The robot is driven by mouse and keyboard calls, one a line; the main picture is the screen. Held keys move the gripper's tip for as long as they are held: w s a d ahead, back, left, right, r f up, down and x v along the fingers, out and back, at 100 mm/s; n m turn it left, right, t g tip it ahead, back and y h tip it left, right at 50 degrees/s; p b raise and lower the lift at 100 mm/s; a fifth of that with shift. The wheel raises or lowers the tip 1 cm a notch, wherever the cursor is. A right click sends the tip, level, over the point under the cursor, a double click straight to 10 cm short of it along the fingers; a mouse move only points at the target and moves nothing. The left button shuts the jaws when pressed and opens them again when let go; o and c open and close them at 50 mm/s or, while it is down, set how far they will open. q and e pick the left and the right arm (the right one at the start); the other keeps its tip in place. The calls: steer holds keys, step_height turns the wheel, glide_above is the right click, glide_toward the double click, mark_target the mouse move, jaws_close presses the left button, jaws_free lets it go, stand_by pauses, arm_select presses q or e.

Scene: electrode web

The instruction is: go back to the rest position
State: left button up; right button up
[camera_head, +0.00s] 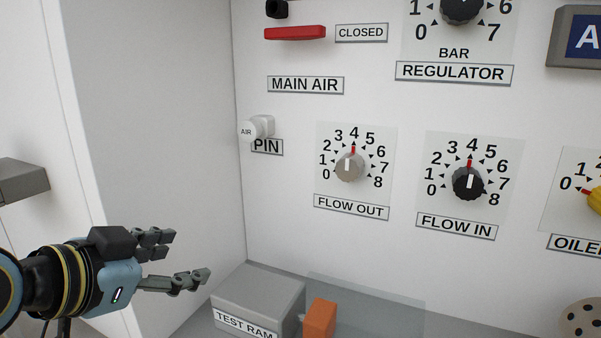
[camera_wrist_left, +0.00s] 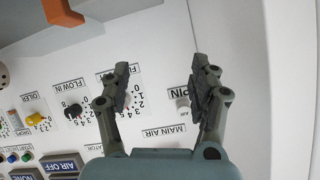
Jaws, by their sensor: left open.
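My left gripper (camera_head: 192,259) comes in from the left in the head view. It is open and empty, in front of the cabinet's side wall and left of the grey TEST RAM box. In the left wrist view its fingers (camera_wrist_left: 163,88) stand apart, with the panel beyond them. The white AIR pin knob (camera_head: 258,128) above the PIN label is up and to the right of the gripper, apart from it. My right gripper is not in view.
The TEST RAM box (camera_head: 258,294) and an orange block (camera_head: 320,318) stand on the ledge below the panel. The panel carries the FLOW OUT knob (camera_head: 349,167), the FLOW IN knob (camera_head: 468,183) and a red MAIN AIR handle (camera_head: 295,33). A grey block (camera_head: 22,181) sits at the left edge.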

arm_select(q)
steer(key=s+a+f+n+g+y, duration=0.2)
steer(key=s+a+f+g, duration=0.15)
steer(key=s, duration=0.45)
steer(key=s+a+f+n+g+y, duration=0.2)
steer(key=s+a+f+n, duration=0.15)
steer(key=s, duration=0.45)
steer(key=s+a+f+n+g+y, duration=0.25)
steer(key=s+f, duration=0.25)
steer(key=s, duration=0.3)
step_height(320, 180, down, 24)
steer(key=a+g+h, duration=0.1)
steer(key=a+g, duration=0.1)
steer(key=s+a+f+g, duration=0.1)
steer(key=s+f, duration=1.6)
steer(key=s, duration=0.3)
steer(key=shift+a+f+m, duration=0.25)
steer(key=shift+f+m, duration=0.05)
steer(key=shift+f, duration=0.1)
steer(key=shift+w, duration=0.1)
